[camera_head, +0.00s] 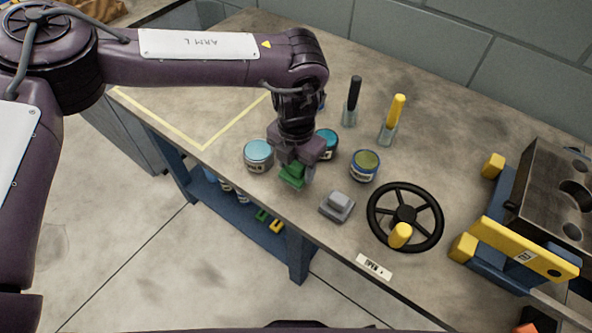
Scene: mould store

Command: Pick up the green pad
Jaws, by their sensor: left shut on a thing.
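The green pad (291,178) is between the fingertips of my left gripper (294,168), near the front edge of the grey bench. My left gripper points down and is shut on it; the fingers hide part of the pad. I cannot tell whether the pad touches the bench top. A similar grey pad (337,206) lies on the bench to the right of it. My right gripper does not show in this view.
Paint tins stand close around the gripper: a light blue one (258,155), a teal one (327,144) and an olive one (364,165). A black handwheel (405,217) and a steel mould block (560,195) are to the right. Two handled tools stand behind.

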